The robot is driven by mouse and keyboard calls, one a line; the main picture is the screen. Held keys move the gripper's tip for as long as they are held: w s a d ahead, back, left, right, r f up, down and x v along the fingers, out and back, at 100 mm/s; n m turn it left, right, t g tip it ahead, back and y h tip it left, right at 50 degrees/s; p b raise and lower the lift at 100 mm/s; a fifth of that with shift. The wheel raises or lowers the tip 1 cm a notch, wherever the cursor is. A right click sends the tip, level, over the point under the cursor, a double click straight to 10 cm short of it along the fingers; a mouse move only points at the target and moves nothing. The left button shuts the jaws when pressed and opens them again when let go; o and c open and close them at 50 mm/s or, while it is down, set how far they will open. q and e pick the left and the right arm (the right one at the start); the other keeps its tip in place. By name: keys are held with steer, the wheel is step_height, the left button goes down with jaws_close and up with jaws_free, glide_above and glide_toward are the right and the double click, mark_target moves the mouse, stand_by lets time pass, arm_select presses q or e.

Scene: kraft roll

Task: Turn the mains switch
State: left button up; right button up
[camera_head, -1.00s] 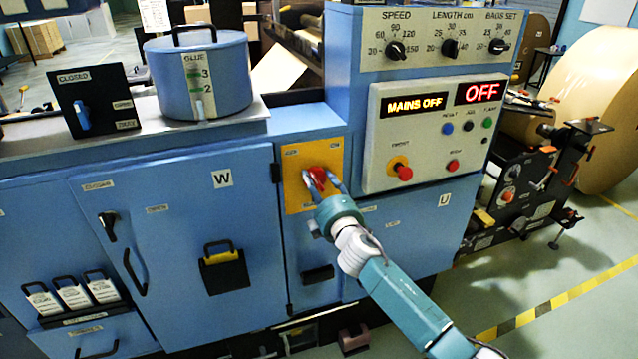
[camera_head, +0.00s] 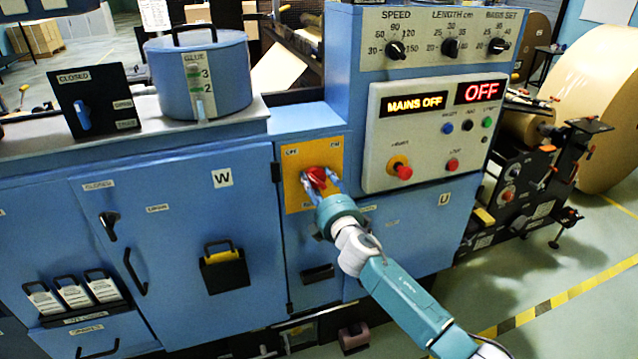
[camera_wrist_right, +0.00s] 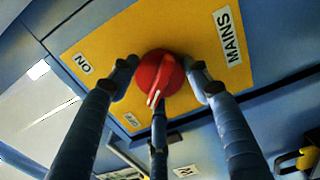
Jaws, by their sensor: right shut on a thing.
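The mains switch is a red round knob with a raised grip (camera_head: 316,177) on a yellow plate (camera_head: 293,196) on the blue cabinet front. My right gripper (camera_head: 324,184) is at the plate, its fingers shut around the knob. In the right wrist view, the fingers (camera_wrist_right: 160,82) surround the red knob (camera_wrist_right: 165,70). Its white-marked end points down and slightly left, on the OFF label's (camera_wrist_right: 130,120) side. The ON label (camera_wrist_right: 83,64) is at the left and the MAINS label (camera_wrist_right: 228,36) at upper right. The display (camera_head: 415,104) reads MAINS OFF. My left gripper is out of view.
A control panel (camera_head: 432,170) with a red button (camera_head: 401,170) stands right of the plate. A cabinet door (camera_head: 185,265) with a black handle is to the left. A glue pot (camera_head: 165,85) stands on top. Floor is open at lower right.

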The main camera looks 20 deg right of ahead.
steer(key=o, duration=1)
steer(key=shift+a+r, duration=0.15)
steer(key=shift+a, duration=0.4)
steer(key=shift+o, duration=0.8)
steer(key=shift+a, duration=0.2)
steer(key=shift+d, duration=0.1)
steer(key=shift+d, duration=0.3)
steer(key=shift+s+f, duration=0.2)
steer(key=shift+s, duration=0.05)
steer(key=s, duration=1.1)
steer(key=shift+s, duration=0.3)
steer(key=shift+d, duration=0.1)
